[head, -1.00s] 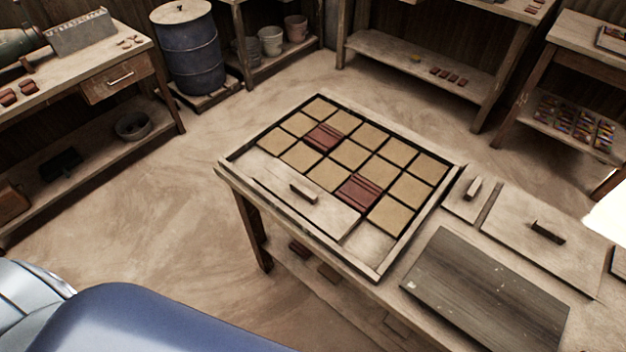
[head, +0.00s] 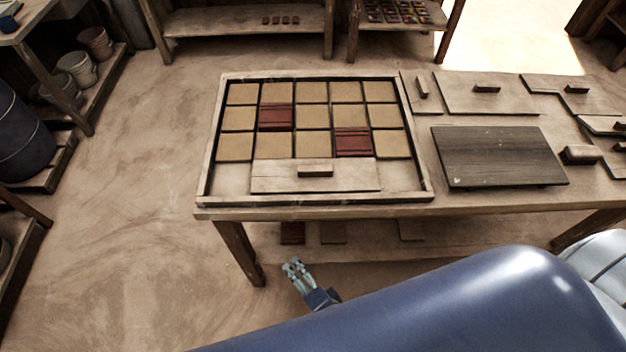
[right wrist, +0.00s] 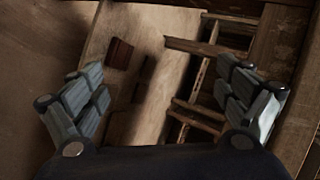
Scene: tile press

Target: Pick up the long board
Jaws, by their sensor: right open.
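A long pale board with a small handle block (head: 275,181) lies in the front row of the tile tray (head: 206,180), with bare tray floor on both sides. Other pale handled boards lie on the table to the right: a small one (head: 418,92), a wide one (head: 510,102) and a stepped one (head: 545,84). My right gripper (head: 293,268) is open and empty, below and in front of the table's front edge, pointing up-left. In the right wrist view its fingers (right wrist: 155,72) are spread wide with nothing between them. My left gripper is not in view.
Tan tiles (head: 312,118) and two dark red tiles fill the tray's back rows. A dark grey slab (head: 495,160) lies right of the tray. The table's front edge (head: 330,213) is above my gripper. A lower shelf (head: 370,236) holds several pieces.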

